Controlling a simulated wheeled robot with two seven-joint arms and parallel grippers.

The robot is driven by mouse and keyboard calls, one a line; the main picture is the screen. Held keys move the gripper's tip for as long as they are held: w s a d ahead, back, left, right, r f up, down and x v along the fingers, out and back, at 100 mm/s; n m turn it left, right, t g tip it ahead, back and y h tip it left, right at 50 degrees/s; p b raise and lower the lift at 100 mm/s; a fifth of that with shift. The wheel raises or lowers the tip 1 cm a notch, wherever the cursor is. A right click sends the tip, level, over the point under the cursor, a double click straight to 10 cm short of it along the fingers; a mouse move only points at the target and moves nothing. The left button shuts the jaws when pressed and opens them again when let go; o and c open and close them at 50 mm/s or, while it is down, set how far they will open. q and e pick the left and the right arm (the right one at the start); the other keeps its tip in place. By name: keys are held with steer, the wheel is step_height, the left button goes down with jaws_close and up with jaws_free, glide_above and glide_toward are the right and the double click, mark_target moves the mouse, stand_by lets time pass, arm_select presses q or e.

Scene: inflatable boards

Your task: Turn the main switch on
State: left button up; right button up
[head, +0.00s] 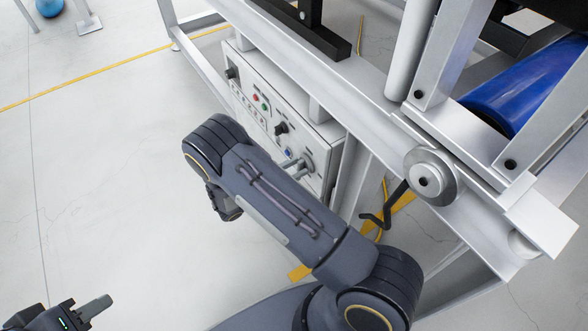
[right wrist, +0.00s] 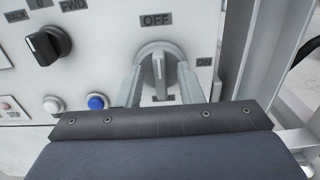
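The main switch (right wrist: 158,68) is a round grey rotary knob with a raised handle on a white control panel (head: 270,115). Its handle stands about upright, pointing toward the OFF label (right wrist: 156,20); the ON label (right wrist: 205,62) is to its right. My right gripper (right wrist: 160,85) is open, with one finger on each side of the knob's handle and visible gaps between. In the head view the switch (head: 306,161) shows just beyond my right forearm, which partly covers the panel. My left gripper (head: 95,308) is at the bottom left, far from the panel; its opening is unclear.
A black selector knob (right wrist: 48,45), a blue button (right wrist: 97,102) and a white button (right wrist: 52,105) are left of the switch. A metal frame (head: 360,100) surrounds the panel, with a handwheel (head: 432,178) and blue roll (head: 525,90) at right. Open floor lies left.

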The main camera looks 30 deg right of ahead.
jaws_close()
steer(key=shift+f+m, duration=0.1)
steer(key=shift+m, duration=0.2)
steer(key=m+b, duration=0.1)
steer(key=m, duration=0.3)
steer(key=shift+s+b, duration=0.1)
steer(key=shift+b, duration=0.25)
steer(key=m+b, duration=0.1)
steer(key=m, duration=0.3)
steer(key=shift+s+f+b, duration=0.1)
steer(key=shift+b, duration=0.2)
steer(key=m+b, duration=0.1)
steer(key=m, duration=0.4)
steer(key=shift+f+b, duration=0.15)
steer(key=shift+b, duration=0.2)
steer(key=m+b, duration=0.1)
steer(key=m, duration=0.3)
steer(key=shift+s, duration=0.1)
steer(key=shift+b, duration=0.3)
